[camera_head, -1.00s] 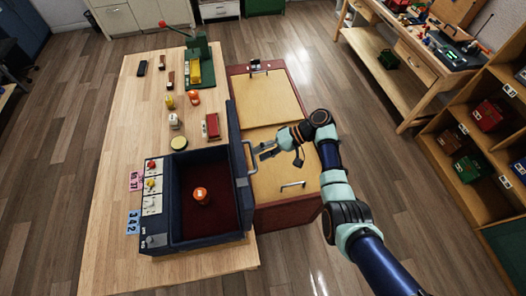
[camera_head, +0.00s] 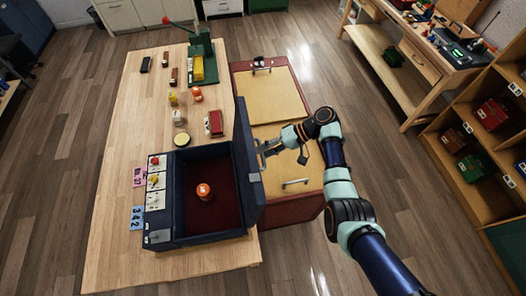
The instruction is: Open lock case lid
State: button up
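The lock case (camera_head: 178,215) is a dark blue box with a deep red inside, near the front of the wooden table. Its lid (camera_head: 247,180) stands raised along the right side, tilted a little outward. A handle (camera_head: 263,160) shows on the lid's outer face, partly hidden by the gripper. My gripper (camera_head: 266,149) is at the lid's upper outer edge, just right of it, with its fingers apart. I cannot tell whether it touches the lid. An orange, round-topped piece (camera_head: 204,192) stands inside the case.
A panel with coloured knobs (camera_head: 155,185) and number cards (camera_head: 137,217) line the case's left side. A cabinet with pale panels (camera_head: 265,95) stands right of the table. Small items and a green press (camera_head: 202,65) are farther back.

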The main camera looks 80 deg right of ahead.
jog(key=v, duration=1)
jog(key=shift+s+d, duration=0.15)
jog(key=shift+s, duration=0.15)
jog(key=shift+r, duration=0.15)
